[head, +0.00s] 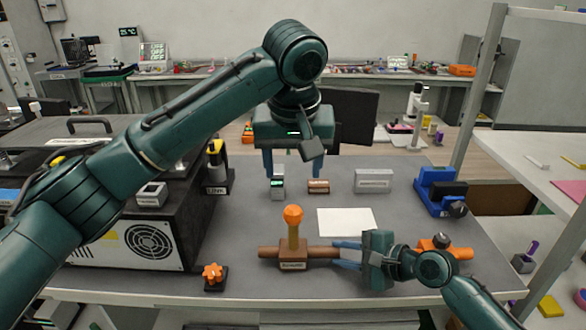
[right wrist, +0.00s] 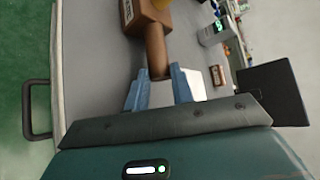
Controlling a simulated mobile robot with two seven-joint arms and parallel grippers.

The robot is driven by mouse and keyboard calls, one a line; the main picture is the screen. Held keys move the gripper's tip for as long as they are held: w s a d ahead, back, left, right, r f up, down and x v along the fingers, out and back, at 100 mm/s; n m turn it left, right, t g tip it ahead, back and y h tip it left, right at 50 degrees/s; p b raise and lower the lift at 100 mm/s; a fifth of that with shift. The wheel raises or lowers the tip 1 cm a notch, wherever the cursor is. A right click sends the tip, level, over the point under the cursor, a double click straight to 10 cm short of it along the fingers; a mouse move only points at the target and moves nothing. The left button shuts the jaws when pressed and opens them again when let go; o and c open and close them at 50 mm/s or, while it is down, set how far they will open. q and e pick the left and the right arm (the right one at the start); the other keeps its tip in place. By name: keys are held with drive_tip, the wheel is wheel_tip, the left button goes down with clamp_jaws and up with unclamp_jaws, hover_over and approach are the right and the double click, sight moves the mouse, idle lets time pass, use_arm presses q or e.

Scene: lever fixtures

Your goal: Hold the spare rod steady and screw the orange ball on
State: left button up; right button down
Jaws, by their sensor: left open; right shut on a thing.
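The rod stands in a brown labelled block (head: 293,264) with a brown bar (head: 268,252) sticking out on both sides. My right gripper (head: 345,255) is shut on the bar's right end; the right wrist view shows the bar (right wrist: 155,50) between its fingers. My left gripper (head: 293,168) is open and empty, pointing down, above and behind the ball in the head view. Whether the ball is fully seated on the rod cannot be told.
A white sheet (head: 346,222) lies behind my right gripper. A blue device (head: 440,190) stands at the right, an orange fixture (head: 445,248) beyond my right wrist. An orange knob (head: 213,274) is at front left, near a large black-and-white machine (head: 150,240). Small labelled blocks stand behind.

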sight(293, 209)
use_arm(q)
drive_tip(key=shift+t, duration=0.5)
drive_tip(key=x, duration=0.4)
drive_tip(key=s+x, duration=0.1)
drive_tip(key=x, duration=0.7)
drive_tip(key=shift+s+d+f, duration=0.1)
drive_tip(key=shift+s+f, duration=0.25)
drive_tip(key=shift+f, duration=0.1)
